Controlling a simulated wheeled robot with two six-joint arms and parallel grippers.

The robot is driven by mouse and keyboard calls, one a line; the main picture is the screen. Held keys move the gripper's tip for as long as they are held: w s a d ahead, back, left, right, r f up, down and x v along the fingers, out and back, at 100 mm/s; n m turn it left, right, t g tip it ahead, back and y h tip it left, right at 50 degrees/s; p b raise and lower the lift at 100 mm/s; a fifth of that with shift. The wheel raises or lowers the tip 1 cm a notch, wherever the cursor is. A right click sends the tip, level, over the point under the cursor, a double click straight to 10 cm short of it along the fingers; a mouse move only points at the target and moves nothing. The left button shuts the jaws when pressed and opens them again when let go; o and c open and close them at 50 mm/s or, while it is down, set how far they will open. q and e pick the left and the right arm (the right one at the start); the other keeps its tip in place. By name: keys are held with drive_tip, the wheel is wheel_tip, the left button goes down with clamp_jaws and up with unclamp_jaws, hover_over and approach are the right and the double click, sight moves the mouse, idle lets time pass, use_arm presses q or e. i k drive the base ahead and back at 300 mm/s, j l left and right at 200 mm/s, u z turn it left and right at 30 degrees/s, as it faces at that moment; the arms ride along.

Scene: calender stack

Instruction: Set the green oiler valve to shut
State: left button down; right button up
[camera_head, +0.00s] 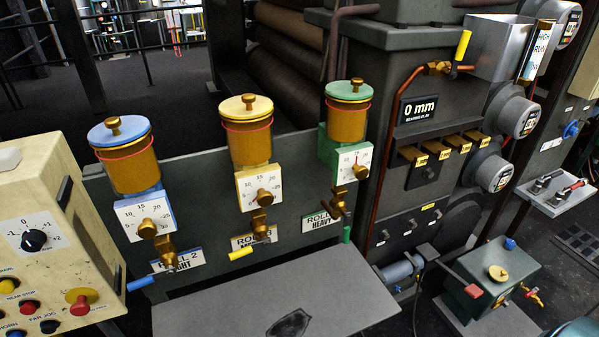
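The green oiler (349,92) is the rightmost of three amber-bodied oilers on the grey panel, with a green lid and a white dial (350,165) below its cup. Under the dial is its brass valve (337,203). The valve's green handle (346,234) points down, beside the "ROLL HEAVY" label (321,221). The label is partly hidden by the valve. The blue oiler's handle (141,284) and the yellow oiler's handle (241,253) both stick out toward the left. Neither of my grippers is in view.
A flat grey plate (220,307) juts out below the oilers. A cream control box (30,190) stands at the left. A copper pipe (378,180) and a dark machine housing (400,65) stand close to the right of the green oiler. A dark green box (510,268) sits lower right.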

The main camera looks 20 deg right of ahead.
sight(346, 227)
drive_tip(key=l+z, duration=0.2)
drive_tip(key=z, duration=0.85)
drive_tip(key=i+j, duration=0.05)
